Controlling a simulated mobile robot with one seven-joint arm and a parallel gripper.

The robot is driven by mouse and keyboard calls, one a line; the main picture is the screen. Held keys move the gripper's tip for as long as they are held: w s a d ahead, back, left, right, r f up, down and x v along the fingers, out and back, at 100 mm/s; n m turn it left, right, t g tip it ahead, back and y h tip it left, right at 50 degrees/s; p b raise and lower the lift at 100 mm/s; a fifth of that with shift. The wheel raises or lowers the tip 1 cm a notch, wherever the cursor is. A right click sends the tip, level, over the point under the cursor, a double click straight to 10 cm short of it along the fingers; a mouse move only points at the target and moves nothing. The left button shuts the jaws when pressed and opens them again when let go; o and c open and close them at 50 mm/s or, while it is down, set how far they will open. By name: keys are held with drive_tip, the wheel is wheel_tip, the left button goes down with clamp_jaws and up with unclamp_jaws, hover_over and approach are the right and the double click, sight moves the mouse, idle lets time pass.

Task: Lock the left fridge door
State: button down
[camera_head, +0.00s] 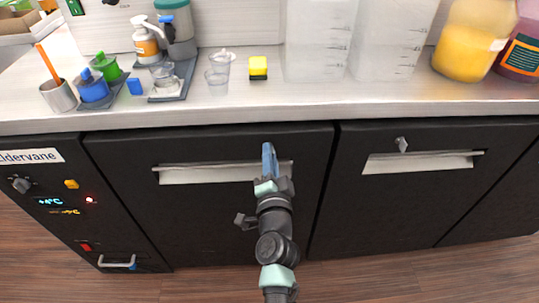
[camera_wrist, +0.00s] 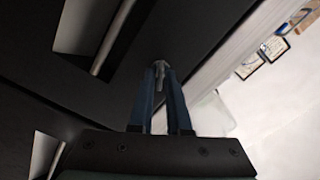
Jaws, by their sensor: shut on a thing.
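The black left fridge door (camera_head: 210,215) is closed under the counter, with a long bar handle (camera_head: 205,166) over a pale recess. My gripper (camera_head: 268,152) is at the upper right part of this door, just below the counter edge. In the wrist view, my two blue fingers (camera_wrist: 165,85) are close together around a small grey metal lock key (camera_wrist: 160,66) on the door front. In the head view this key is hidden behind my fingers. Its exact turn angle is hard to tell.
The right fridge door (camera_head: 380,210) is closed, with its own grey key (camera_head: 401,144) above its handle. A control panel (camera_head: 60,195) with a knob and lights is at the left. Cups, bottles and clear containers stand on the pale counter (camera_head: 235,110) above.

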drive_tip(key=m, duration=0.6)
drive_tip(key=shift+f, duration=0.1)
idle(0.5)
drive_tip(key=c, duration=1)
unclamp_jaws()
drive_tip(key=shift+s, duration=0.1)
drive_tip(key=s, duration=1.2)
drive_tip(key=shift+s+p, duration=0.4)
drive_tip(key=shift+p, duration=0.05)
